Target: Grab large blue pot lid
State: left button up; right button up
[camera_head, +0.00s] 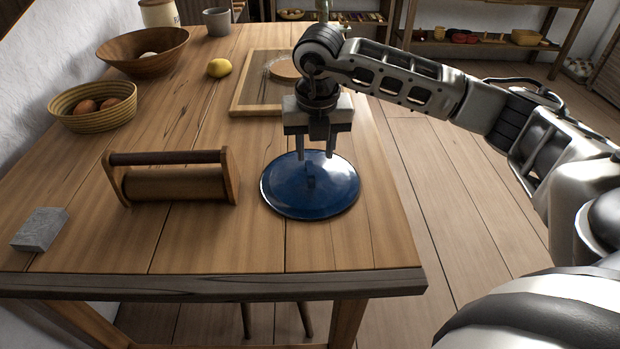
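A round, glossy blue pot lid (336,198) lies flat on the wooden table near its right edge. A small dark blue knob (311,172) stands up at its middle. My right gripper (315,157) points straight down over the far half of the lid. Its two fingers are spread apart with a gap between them, and the knob shows just below and in front of that gap. No contact between fingers and knob is clear to see. My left gripper is not in view.
A wooden carrier with a handle (170,158) stands left of the lid. A framed tray (245,95) lies behind it. The table front is clear.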

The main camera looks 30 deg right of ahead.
aim_at(310, 166)
jog(key=f, duration=0.1)
jog(key=w+f, duration=0.1)
jog(key=f, duration=0.3)
jog(key=shift+w+f, duration=0.1)
jog(key=shift+w, duration=0.15)
jog(key=shift+a, duration=0.1)
grip_shut()
